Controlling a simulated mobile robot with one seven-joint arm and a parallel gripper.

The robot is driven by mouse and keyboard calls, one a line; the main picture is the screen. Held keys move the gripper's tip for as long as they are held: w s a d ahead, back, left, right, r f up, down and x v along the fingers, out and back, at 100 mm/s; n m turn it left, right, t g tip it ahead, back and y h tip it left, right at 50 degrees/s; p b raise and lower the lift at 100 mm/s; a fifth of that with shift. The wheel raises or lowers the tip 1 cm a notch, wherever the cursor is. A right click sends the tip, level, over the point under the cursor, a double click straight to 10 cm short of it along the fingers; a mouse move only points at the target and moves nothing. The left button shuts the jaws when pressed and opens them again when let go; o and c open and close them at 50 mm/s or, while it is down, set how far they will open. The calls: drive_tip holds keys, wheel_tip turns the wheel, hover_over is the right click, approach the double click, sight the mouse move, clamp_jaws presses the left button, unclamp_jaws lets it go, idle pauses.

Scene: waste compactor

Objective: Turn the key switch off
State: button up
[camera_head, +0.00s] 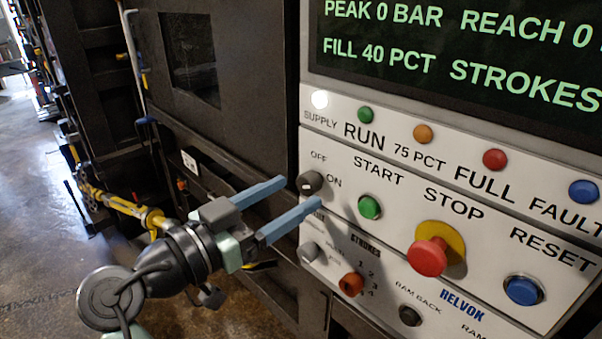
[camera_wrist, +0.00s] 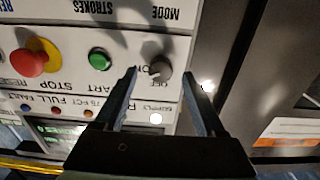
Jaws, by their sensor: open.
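The key switch is a small dark grey knob (camera_head: 309,183) with OFF and ON labels, at the left edge of the white control panel (camera_head: 400,214). A light mark on the knob's face points roughly sideways; I cannot tell for sure which label it is at. In the wrist view the knob (camera_wrist: 160,71) shows just ahead of the gap between my fingers. My gripper (camera_head: 299,193) is open, its two blue-grey fingers reaching toward the panel, one tip above and one below the knob. They appear apart from it, with nothing between them.
A green START button (camera_head: 370,207) and a red STOP mushroom button (camera_head: 428,257) lie to the right. A grey knob (camera_head: 309,251) and an orange knob (camera_head: 351,284) sit below. A lit screen (camera_head: 470,55) is above. A dark cabinet door (camera_head: 225,110) stands left.

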sight(303, 188)
drive_tip(key=shift+p+x, duration=0.4)
drive_tip(key=shift+x, duration=1.15)
drive_tip(key=shift+c, duration=0.2)
clamp_jaws()
